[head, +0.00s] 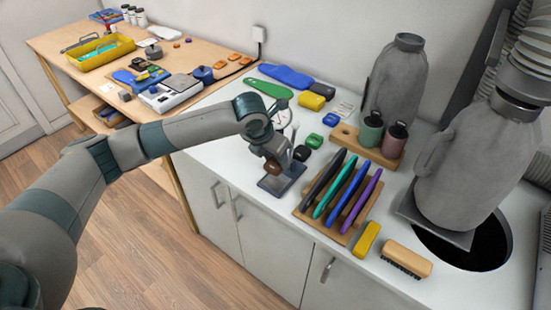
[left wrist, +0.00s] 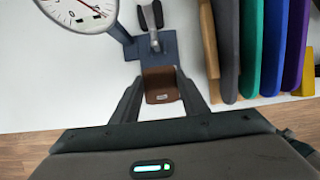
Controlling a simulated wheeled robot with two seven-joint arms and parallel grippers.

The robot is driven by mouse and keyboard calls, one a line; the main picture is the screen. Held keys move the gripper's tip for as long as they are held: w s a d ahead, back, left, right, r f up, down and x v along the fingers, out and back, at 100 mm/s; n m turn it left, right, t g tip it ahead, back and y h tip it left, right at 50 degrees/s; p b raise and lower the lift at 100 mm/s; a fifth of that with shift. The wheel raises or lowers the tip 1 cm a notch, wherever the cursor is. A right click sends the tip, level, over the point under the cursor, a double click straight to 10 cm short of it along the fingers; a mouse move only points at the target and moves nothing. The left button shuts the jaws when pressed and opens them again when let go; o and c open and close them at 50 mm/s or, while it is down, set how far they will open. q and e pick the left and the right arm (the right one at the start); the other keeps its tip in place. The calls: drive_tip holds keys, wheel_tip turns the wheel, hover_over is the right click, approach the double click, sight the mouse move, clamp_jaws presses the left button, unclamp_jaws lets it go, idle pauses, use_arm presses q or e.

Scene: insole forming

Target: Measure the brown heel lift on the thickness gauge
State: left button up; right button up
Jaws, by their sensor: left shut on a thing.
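The brown heel lift (left wrist: 160,90) is held between the fingers of my left gripper (left wrist: 158,80) in the left wrist view. In the head view the brown lift (head: 272,166) shows just below my left gripper (head: 273,158), over the near side of the gauge's base. The thickness gauge has a white round dial (left wrist: 82,10) and a dark blue base plate (left wrist: 170,46). In the wrist view its grey measuring jaw (left wrist: 152,22) is beyond the lift, apart from it. In the head view my arm hides part of the gauge, with its dial (head: 283,114) behind. My right gripper is not in view.
A wooden rack (head: 306,205) of colored insoles stands close right of the gauge. A yellow block (head: 366,239) and a brush (head: 406,259) lie at the front. Small colored lifts (head: 314,141) lie behind. The counter's front left is clear.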

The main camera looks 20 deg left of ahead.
sight(274, 165)
use_arm(q)
drive_tip(key=shift+f+b, duration=1.95)
drive_tip(key=shift+f, duration=1.15)
drive_tip(key=o, duration=1.2)
drive_tip(key=shift+o, duration=0.2)
